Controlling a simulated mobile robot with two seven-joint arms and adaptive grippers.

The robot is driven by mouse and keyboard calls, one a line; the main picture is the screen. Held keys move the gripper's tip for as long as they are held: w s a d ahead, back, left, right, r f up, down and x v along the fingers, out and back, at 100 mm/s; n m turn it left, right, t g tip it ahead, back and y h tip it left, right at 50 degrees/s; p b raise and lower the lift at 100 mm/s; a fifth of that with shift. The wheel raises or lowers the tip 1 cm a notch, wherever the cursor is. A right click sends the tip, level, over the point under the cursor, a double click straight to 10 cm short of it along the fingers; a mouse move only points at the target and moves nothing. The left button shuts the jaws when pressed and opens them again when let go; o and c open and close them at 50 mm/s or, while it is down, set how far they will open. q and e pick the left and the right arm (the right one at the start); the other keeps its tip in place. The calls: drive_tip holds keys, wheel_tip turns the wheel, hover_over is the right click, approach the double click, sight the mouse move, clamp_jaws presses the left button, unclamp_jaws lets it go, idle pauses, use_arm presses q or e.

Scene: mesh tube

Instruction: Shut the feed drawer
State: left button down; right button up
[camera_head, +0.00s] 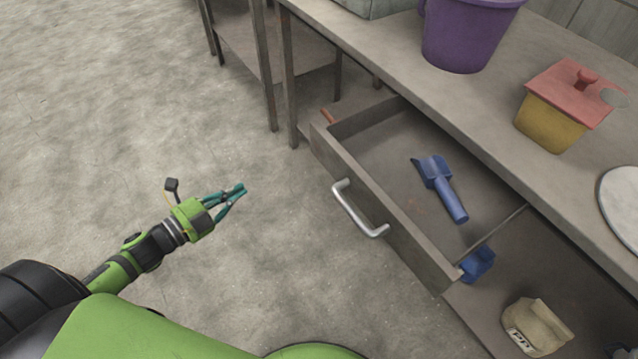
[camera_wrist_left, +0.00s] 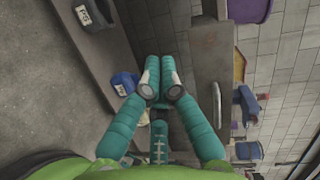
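The feed drawer (camera_head: 437,262) is pulled out from under the grey worktop, its inside open to view. A silver bar handle (camera_head: 358,211) is on its front. A blue scoop (camera_head: 442,187) lies on the drawer floor. My left gripper (camera_head: 240,189) is over the bare floor, left of the handle and clear of it. Its teal fingers meet at the tips with nothing between them; the left wrist view also shows the fingers (camera_wrist_left: 160,78) together and empty. My right gripper is not in view.
On the worktop (camera_head: 455,100) stand a purple bucket (camera_head: 466,36) and a yellow box with a red lid (camera_head: 562,105). A paper bag (camera_head: 538,327) and a blue object (camera_head: 478,264) are below, right of the drawer. The floor between gripper and drawer is clear.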

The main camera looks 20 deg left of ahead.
use_arm(q)
drive_tip(key=s+d+r+m+g+h, duration=0.1)
drive_tip(key=d+r+m+h, duration=0.3)
drive_tip(key=d+r+m, duration=0.1)
approach(321, 154)
drive_tip(key=x, duration=0.7)
drive_tip(key=shift+s+b, duration=0.1)
drive_tip(key=shift+b, duration=0.2)
drive_tip(key=shift+d, duration=0.1)
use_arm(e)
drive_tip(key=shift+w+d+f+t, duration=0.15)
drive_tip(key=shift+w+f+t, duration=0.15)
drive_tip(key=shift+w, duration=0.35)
